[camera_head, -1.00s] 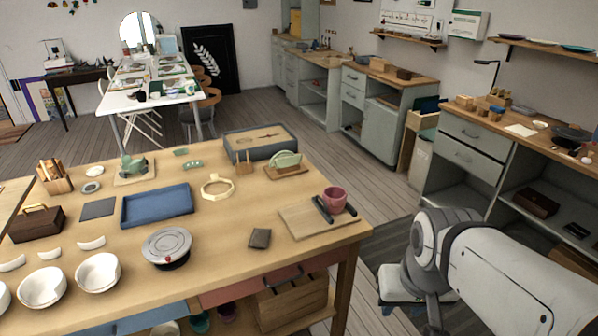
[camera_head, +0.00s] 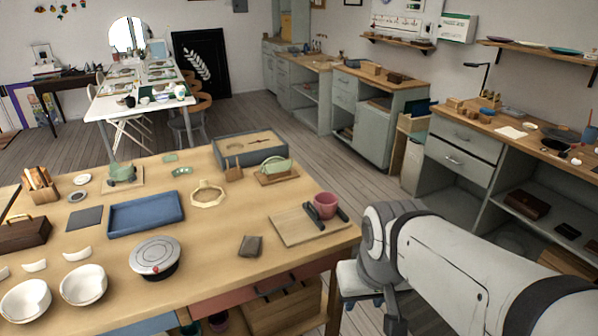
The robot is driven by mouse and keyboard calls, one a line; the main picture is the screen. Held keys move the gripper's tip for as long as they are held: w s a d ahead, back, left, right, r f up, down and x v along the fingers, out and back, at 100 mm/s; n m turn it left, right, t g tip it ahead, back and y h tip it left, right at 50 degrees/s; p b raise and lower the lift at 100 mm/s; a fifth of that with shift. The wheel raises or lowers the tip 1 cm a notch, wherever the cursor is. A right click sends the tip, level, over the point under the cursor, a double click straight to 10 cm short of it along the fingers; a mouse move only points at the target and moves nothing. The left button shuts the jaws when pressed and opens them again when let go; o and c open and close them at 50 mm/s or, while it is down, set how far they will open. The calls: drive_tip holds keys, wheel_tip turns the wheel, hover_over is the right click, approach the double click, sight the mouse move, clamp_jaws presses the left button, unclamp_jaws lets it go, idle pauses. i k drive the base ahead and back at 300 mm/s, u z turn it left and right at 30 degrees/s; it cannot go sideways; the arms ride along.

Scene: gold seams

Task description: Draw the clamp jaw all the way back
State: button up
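A wooden board (camera_head: 290,229) lies at the right end of the worktable. A pink cup (camera_head: 325,205) stands on it between two dark bars, which look like the clamp's jaws. The left dark bar (camera_head: 313,216) lies along the cup's left side, and the right dark bar (camera_head: 342,214) is at its right. I cannot tell whether they touch the cup. My white arm (camera_head: 450,260) comes in from the right, beyond the table's right edge, and its lower end runs to the bottom of the picture. My gripper is not in view.
A dark small block (camera_head: 250,246) lies left of the board. Grey cabinets (camera_head: 463,150) stand at the right, with floor between.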

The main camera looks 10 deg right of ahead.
sight(315, 218)
drive_tip(key=i, duration=0.85)
drive_tip(key=u, duration=0.05)
